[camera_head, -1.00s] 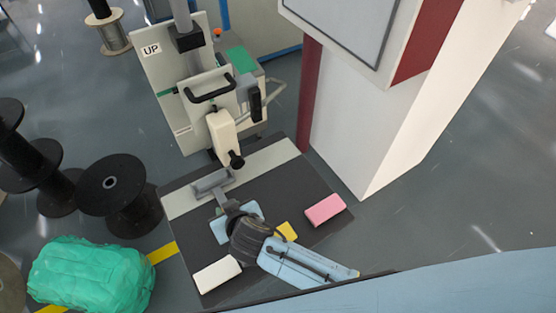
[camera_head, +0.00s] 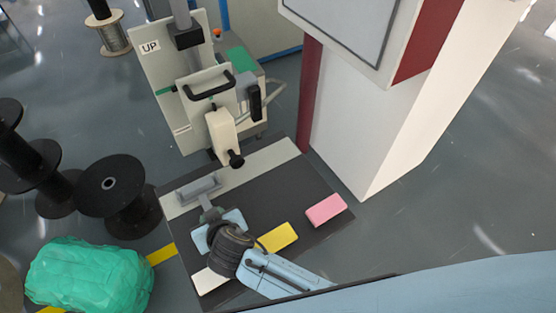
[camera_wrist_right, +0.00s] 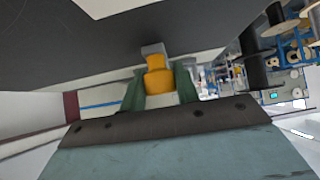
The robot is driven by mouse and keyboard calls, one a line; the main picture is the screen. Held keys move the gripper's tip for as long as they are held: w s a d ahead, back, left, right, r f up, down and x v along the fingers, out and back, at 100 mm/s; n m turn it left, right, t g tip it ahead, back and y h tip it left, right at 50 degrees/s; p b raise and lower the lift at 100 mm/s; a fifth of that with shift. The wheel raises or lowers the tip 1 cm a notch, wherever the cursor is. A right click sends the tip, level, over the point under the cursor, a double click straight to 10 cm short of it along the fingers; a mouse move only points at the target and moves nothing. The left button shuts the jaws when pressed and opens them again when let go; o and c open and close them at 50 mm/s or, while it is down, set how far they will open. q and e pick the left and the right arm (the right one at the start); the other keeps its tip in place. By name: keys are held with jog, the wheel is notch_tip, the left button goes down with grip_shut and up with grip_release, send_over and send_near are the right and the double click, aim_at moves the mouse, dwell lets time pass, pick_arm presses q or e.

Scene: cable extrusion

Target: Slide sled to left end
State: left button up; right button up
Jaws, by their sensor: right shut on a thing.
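The sled is a grey block (camera_head: 199,188) lying across the pale strip (camera_head: 265,160) at the back of the dark table, close to the strip's left end. My right gripper (camera_head: 209,214) reaches it from the front and is shut on it. In the right wrist view, the green fingers of my right gripper (camera_wrist_right: 160,88) close on both sides of a yellow-orange piece (camera_wrist_right: 158,80) with a grey top, which appears to be the sled's grip. The underside of the sled is hidden. My left gripper is not in view.
A yellow block (camera_head: 277,238), a pink block (camera_head: 326,209) and a partly hidden white block (camera_head: 208,281) lie on the dark table (camera_head: 285,195). A grey machine (camera_head: 212,85) stands behind. Black spools (camera_head: 112,190) and a green bundle (camera_head: 90,277) are on the left.

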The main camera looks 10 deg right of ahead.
jog(key=shift+s+a+b, duration=0.3)
jog(key=shift+a, duration=0.55)
jog(key=shift+s+a+b, duration=0.25)
jog(key=shift+s+a, duration=0.05)
jog(key=shift+a, duration=0.5)
jog(key=o, duration=0.8)
notch_tip(320, 180, up, 8)
jog(key=p, duration=0.7)
jog(key=shift+p, duration=0.35)
